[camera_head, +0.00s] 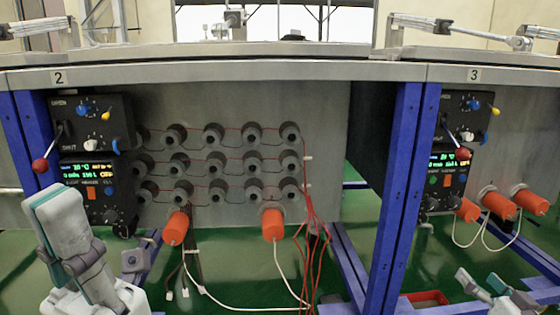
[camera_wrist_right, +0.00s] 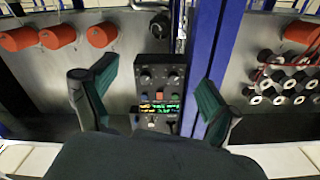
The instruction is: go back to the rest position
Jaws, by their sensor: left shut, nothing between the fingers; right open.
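My left gripper (camera_head: 55,200) is in the lower left of the head view, shut and empty, pointing up. It stands in front of the left control box (camera_head: 85,185) marked by station 2, near the lever with the red knob (camera_head: 40,166). My right gripper (camera_head: 482,282) is low at the right of the head view. In the right wrist view the right gripper (camera_wrist_right: 150,92) has its two green-padded fingers wide apart with nothing held. The right control box (camera_wrist_right: 161,88) shows between and beyond these fingers; I see no contact.
Station 2's panel (camera_head: 330,120) has rows of round black fittings, red wires and orange caps (camera_head: 273,224). A blue post (camera_head: 400,190) separates it from station 3's control box (camera_head: 455,140). More orange caps (camera_head: 498,203) hang right. The green floor (camera_head: 240,260) lies below.

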